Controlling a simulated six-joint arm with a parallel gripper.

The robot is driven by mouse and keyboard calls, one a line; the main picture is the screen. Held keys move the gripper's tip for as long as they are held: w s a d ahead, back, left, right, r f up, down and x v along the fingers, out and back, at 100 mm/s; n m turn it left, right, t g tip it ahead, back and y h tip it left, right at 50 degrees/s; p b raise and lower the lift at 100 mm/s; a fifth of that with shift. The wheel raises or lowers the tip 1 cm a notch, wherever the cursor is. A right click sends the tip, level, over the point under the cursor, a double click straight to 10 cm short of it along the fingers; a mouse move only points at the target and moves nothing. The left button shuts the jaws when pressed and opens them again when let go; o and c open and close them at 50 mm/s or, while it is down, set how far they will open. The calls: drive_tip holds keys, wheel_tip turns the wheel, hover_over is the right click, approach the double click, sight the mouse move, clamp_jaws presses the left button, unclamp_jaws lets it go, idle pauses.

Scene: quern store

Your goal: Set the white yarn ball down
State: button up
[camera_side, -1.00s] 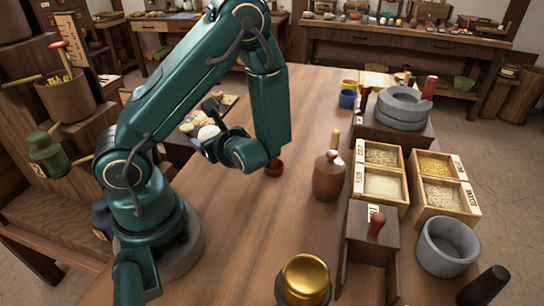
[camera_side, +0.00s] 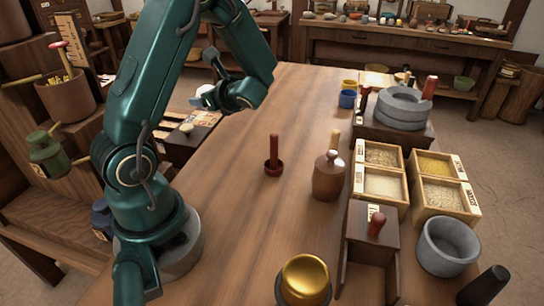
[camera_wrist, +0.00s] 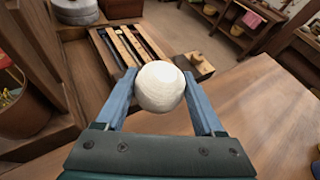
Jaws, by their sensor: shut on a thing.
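The white yarn ball (camera_wrist: 160,86) is between the two blue fingers of my gripper (camera_wrist: 161,92) in the wrist view. My gripper is shut on it. In the side view the ball (camera_side: 203,93) is a small pale patch, partly hidden by my gripper (camera_side: 208,100). My gripper is held in the air near the left edge of the wooden table (camera_side: 240,210). I cannot tell its exact height. Whatever lies right behind the ball is hidden in the wrist view.
A divided wooden tray (camera_wrist: 125,52) and a small wooden block (camera_wrist: 196,66) lie beyond the ball. A dark red pestle in a small bowl (camera_side: 273,165) and a brown lidded jar (camera_side: 328,178) stand mid-table. Grain boxes (camera_side: 380,185) stand right. The table's left middle is clear.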

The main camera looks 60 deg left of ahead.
drive_tip(key=s+a+n+g, duration=0.1)
drive_tip(key=s+a, duration=0.1)
drive_tip(key=a, duration=0.1)
drive_tip(key=g, duration=0.1)
hover_over(244, 135)
drive_tip(key=shift+n, duration=0.3)
wheel_tip(244, 135, down, 7)
drive_tip(key=shift+s+r, duration=0.15)
drive_tip(key=shift+f, duration=2.05)
drive_tip(key=shift+f, duration=0.15)
drive_tip(key=o, duration=1.4)
drive_tip(key=shift+c, duration=0.2)
